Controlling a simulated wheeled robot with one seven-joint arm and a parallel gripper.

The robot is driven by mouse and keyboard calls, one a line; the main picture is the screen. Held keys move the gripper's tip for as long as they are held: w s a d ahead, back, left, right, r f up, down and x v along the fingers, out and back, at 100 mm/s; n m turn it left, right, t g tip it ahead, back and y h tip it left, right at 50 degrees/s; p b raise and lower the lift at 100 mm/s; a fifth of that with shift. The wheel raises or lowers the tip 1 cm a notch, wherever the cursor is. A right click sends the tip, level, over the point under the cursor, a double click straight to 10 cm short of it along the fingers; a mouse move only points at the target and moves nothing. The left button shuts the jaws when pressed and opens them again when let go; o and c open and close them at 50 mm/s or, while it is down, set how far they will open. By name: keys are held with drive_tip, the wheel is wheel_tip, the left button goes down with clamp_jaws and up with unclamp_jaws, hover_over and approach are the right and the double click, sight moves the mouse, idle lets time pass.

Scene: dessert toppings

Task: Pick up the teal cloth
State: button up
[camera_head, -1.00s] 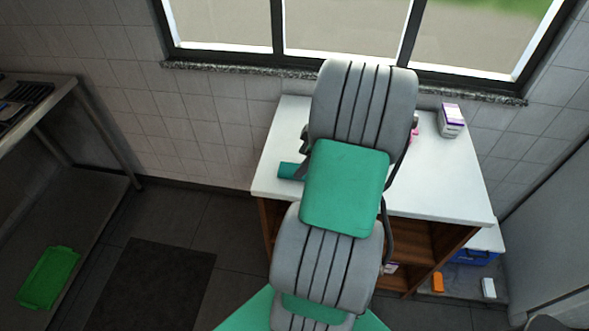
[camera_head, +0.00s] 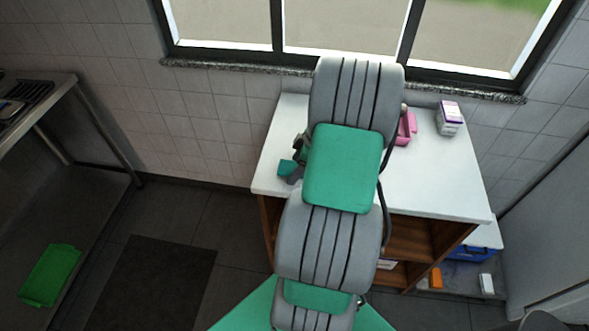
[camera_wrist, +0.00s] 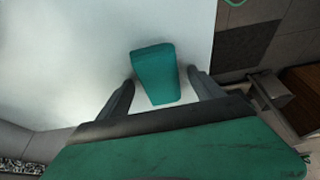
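The teal cloth (camera_head: 286,168) lies near the left edge of the white tabletop, partly hidden by my gripper in the head view. In the wrist view the teal cloth (camera_wrist: 155,68) is a small folded block on the white surface. My gripper (camera_wrist: 161,78) is open, with one dark finger on each side of the cloth in that view. A gap shows between each finger and the cloth. I cannot tell how high the fingertips are above the table.
The white table (camera_head: 440,180) has open wooden shelves below. A pink container (camera_head: 406,127) and a white and purple box (camera_head: 449,118) stand at the back right. The window sill (camera_head: 230,68) runs behind. The table's right half is mostly clear.

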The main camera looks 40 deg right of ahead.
sight(290, 167)
drive_tip(key=c, duration=1.3)
drive_tip(key=shift+c, duration=0.2)
drive_tip(key=shift+r, duration=0.1)
drive_tip(key=shift+r, duration=0.3)
drive_tip(key=r, duration=0.1)
drive_tip(key=r+b, duration=0.1)
drive_tip(key=r, duration=0.1)
drive_tip(key=shift+s+a+r, duration=0.1)
drive_tip(key=shift+s+r, duration=0.1)
drive_tip(key=shift+r, duration=0.05)
drive_tip(key=s+a+r+b, duration=0.2)
drive_tip(key=s+a+r, duration=0.6)
drive_tip(key=s+r, duration=0.1)
drive_tip(key=shift+s+a, duration=0.35)
drive_tip(key=shift+s, duration=0.35)
